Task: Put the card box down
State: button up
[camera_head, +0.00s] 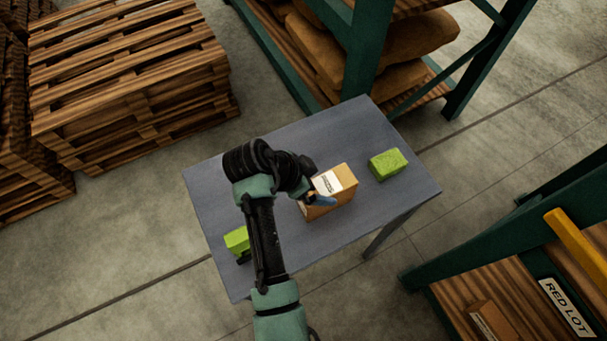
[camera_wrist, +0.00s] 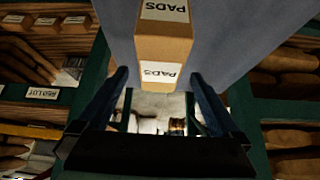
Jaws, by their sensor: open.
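The card box (camera_head: 341,181) is a tan carton with white labels. It stands on the grey table (camera_head: 365,125), near the middle of the top. In the wrist view the card box (camera_wrist: 165,47) shows labels reading "PADS". My gripper (camera_head: 311,197) is at the box's near left side in the head view. In the wrist view my gripper (camera_wrist: 160,78) has its two fingers spread wide, with the box's lower end between and just beyond the tips. No finger visibly presses on the box. My arm hides part of the table.
A green block (camera_head: 387,164) lies right of the box; another green block (camera_head: 237,240) lies at the table's left, partly behind my arm. A rack with sacks (camera_head: 405,45) stands behind, pallets (camera_head: 130,75) at left, and a shelf with a "RED LOT" sign (camera_head: 566,307) at right.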

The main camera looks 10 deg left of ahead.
jog(key=v, duration=0.8)
jog(key=w+r+n+t+y, duration=0.2)
jog(key=w+r+t, duration=0.2)
jog(key=r, duration=0.6)
jog(key=w+r+n+t+y, duration=0.15)
jog(key=w+r+t, duration=0.25)
jog(key=r, duration=0.6)
jog(key=w+r+n+t+y, duration=0.1)
jog(key=w+r+n+t, duration=0.25)
jog(key=r, duration=0.65)
jog(key=s+d+r+n+t, duration=0.2)
jog(key=s+r+t, duration=0.4)
jog(key=r, duration=0.8)
jog(key=s+d+r+n+t, duration=0.2)
jog(key=s+r+t, duration=0.4)
jog(key=r, duration=0.8)
jog(key=s+d+y, duration=0.1)
jog(key=s, duration=0.2)
jog(key=shift+d+b, duration=0.3)
jog(key=shift+d, duration=0.05)
jog(key=shift+s+r, duration=0.1)
jog(key=shift+r, duration=0.05)
